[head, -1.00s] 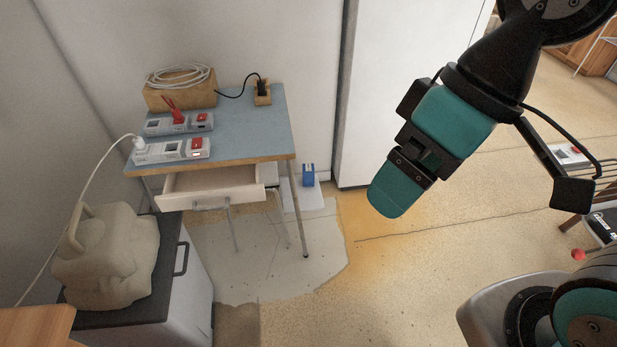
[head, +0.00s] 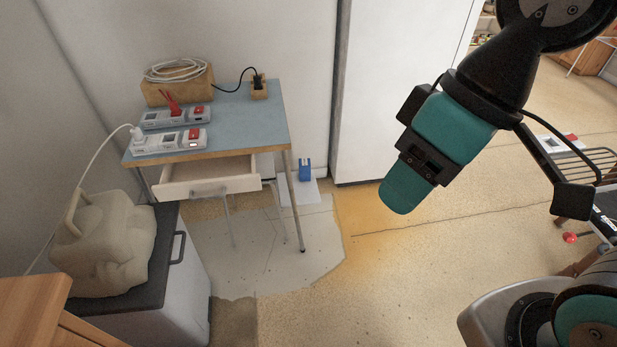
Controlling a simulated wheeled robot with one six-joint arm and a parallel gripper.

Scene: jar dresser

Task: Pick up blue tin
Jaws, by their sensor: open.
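A small blue tin (head: 305,170) stands near the wall, just right of the blue-topped table, low down behind the table's front right leg. It seems to stand on a pale flat sheet or board (head: 312,192). My gripper (head: 400,195), with teal finger pads, hangs in the right half of the view, well in front of and to the right of the tin. It is apart from the tin and nothing shows in it. The gap between its fingers is hard to see from this side.
The table (head: 225,125) has an open drawer (head: 210,182) and bears power strips (head: 172,140) and a wooden box with coiled cable (head: 177,84). A white cupboard (head: 400,80) stands behind. The middle floor is clear.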

